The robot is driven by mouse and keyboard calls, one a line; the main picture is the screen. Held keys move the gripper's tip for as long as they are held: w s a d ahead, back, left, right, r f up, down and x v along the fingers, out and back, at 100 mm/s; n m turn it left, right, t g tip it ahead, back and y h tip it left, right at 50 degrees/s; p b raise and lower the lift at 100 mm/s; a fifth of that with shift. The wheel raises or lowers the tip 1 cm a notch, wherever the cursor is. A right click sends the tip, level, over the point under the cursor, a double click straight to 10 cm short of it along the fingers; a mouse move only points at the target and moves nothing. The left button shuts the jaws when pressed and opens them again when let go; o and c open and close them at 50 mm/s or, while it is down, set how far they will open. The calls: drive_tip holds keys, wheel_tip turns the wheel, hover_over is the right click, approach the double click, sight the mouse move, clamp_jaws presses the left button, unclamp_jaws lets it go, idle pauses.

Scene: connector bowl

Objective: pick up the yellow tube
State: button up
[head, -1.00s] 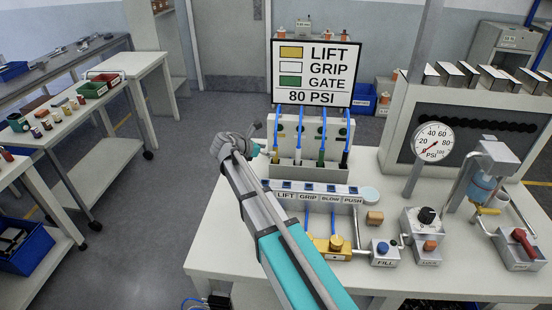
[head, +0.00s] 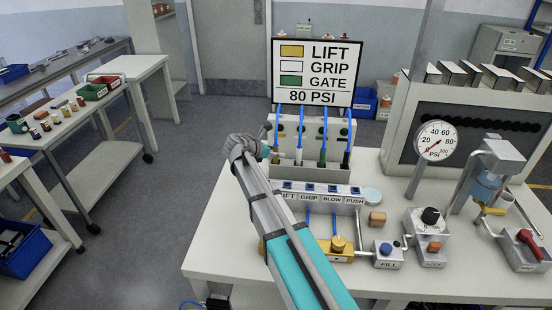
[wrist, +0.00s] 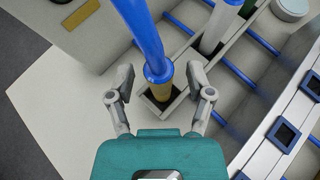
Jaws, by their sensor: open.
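The yellow tube (wrist: 161,89) is a yellow-ended connector on a blue hose. It stands in a square socket of the grey holder in the wrist view. In the head view the yellow tube (head: 276,153) is the leftmost in the holder, partly beside my gripper (head: 265,148). In the wrist view my gripper (wrist: 160,80) is open, with one finger to each side of the yellow tube. I see gaps and no clear contact.
White (head: 299,155), green (head: 322,157) and black (head: 346,157) tubes stand to the right in the same holder (head: 312,174). A sign (head: 312,72) rises behind. A labelled button strip (head: 320,193) lies in front. A pressure gauge (head: 435,139) is at the right.

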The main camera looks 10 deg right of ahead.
clamp_jaws()
drive_tip(key=shift+r, duration=0.1)
idle(0.4)
wheel_tip(320, 180, up, 2)
drive_tip(key=p, duration=0.2)
drive_tip(key=shift+r+p, duration=0.25)
drive_tip(key=shift+p, duration=0.1)
drive_tip(key=s+a+r+p, duration=0.5)
drive_tip(key=s+r+p, duration=0.5)
drive_tip(key=s, duration=0.3)
drive_tip(key=shift+a+r, duration=0.15)
drive_tip(key=shift+a, duration=0.05)
